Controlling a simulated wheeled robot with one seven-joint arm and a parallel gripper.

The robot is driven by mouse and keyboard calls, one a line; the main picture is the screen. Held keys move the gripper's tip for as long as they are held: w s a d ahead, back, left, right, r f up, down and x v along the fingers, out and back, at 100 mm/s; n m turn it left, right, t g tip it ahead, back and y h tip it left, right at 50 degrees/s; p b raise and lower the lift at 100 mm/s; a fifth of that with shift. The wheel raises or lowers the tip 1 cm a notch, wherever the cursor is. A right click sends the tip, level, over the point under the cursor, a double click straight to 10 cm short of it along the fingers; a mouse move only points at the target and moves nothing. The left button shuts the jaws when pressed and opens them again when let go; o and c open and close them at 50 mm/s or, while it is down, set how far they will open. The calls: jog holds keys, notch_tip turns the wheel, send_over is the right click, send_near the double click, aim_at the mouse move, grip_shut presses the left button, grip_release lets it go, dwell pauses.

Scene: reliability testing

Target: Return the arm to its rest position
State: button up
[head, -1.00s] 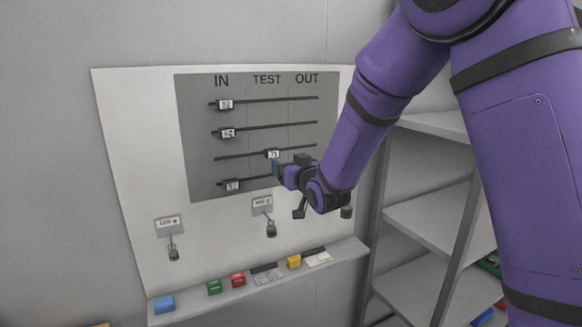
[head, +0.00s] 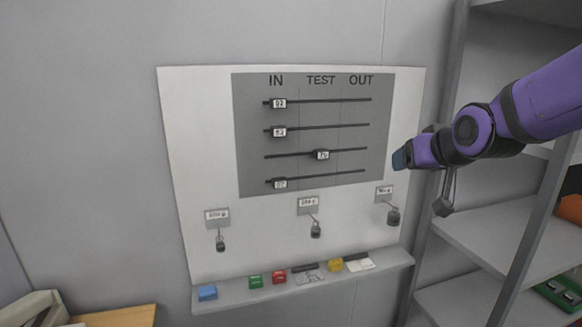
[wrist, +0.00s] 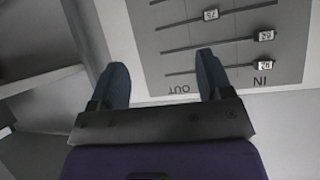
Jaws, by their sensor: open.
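My purple arm comes in from the right in the head view. My gripper (head: 402,159) is just right of the grey slider panel (head: 251,160) and holds nothing. In the wrist view my gripper (wrist: 162,85) shows two dark blue fingers spread apart with an empty gap between them. The panel has IN, TEST and OUT columns. A slider tag (head: 321,155) on the third rail sits under TEST. The tags on the other rails, such as the top tag (head: 279,103), sit under IN.
Grey metal shelves (head: 480,236) stand at the right, close to my arm. A ledge (head: 235,299) below the white board holds a blue block (head: 207,292) and several other small items. A wooden surface (head: 118,317) shows at the lower left.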

jog(key=s+d+g, duration=0.2)
jog(key=s+g, duration=0.1)
jog(key=s, duration=0.9)
jog(key=s+d+g+h, duration=0.1)
jog(key=s+d+g, duration=0.2)
jog(key=s, duration=1)
jog(key=shift+f+m+h, duration=0.2)
jog(key=shift+m+h, duration=0.1)
jog(key=shift+m, duration=0.1)
jog(key=shift+d, duration=0.1)
dwell(0.7)
